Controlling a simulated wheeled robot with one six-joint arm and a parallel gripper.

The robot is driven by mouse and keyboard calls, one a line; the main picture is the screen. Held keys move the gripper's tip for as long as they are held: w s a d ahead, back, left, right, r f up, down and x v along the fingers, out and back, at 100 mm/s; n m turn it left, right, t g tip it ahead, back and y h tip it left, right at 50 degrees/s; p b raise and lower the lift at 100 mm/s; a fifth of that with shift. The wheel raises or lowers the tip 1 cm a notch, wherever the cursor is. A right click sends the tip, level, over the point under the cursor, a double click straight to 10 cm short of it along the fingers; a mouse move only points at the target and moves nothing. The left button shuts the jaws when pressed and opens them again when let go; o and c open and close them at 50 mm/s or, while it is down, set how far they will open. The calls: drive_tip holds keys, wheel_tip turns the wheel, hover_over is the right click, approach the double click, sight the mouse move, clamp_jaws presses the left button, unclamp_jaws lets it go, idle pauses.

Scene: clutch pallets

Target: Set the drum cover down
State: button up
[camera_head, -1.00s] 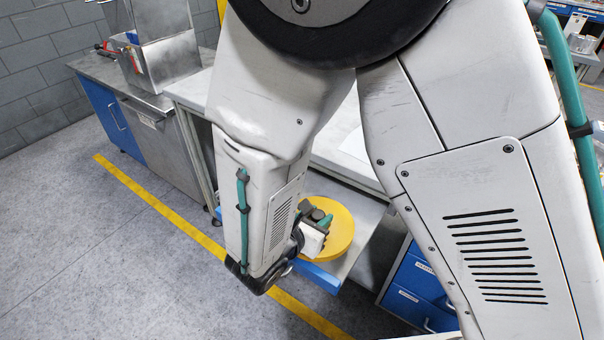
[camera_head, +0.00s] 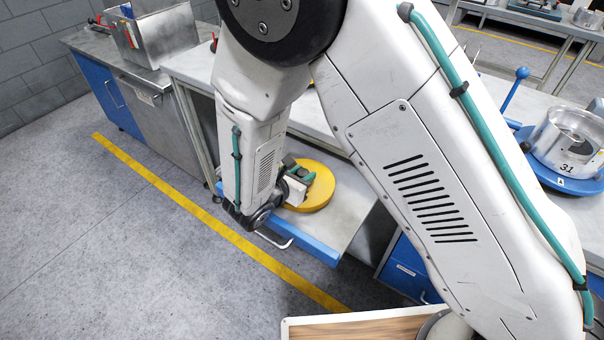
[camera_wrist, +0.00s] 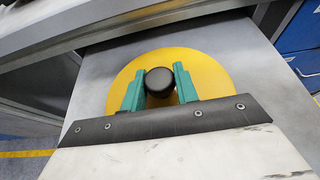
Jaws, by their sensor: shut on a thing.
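The drum cover is a round yellow disc (camera_head: 322,187) with a black knob (camera_wrist: 160,82) at its middle. It lies flat over the grey surface of a pulled-out drawer (camera_head: 350,215) with a blue front. My gripper (camera_head: 302,181) has its green fingers on both sides of the knob and is shut on it. The wrist view shows the fingers (camera_wrist: 159,80) on the knob and the yellow disc (camera_wrist: 215,78) spread behind them. I cannot tell whether the disc touches the drawer surface. My arm hides part of the drawer's left side.
A light worktop (camera_head: 205,72) overhangs the drawer's back. A steel cabinet (camera_head: 150,115) stands at the left. On the right bench, a metal drum (camera_head: 572,140) sits on a blue base. A wooden-topped board (camera_head: 370,328) shows at the bottom. The floor before the drawer is clear.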

drive_tip(key=shift+f, duration=0.1)
drive_tip(key=o, duration=1)
drive_tip(key=shift+s+a+r, duration=0.2)
drive_tip(key=shift+r, duration=0.05)
drive_tip(key=v, duration=1.1)
drive_tip(key=shift+s+a+r, duration=0.1)
drive_tip(key=shift+s+r, duration=0.05)
drive_tip(key=shift+r, duration=0.05)
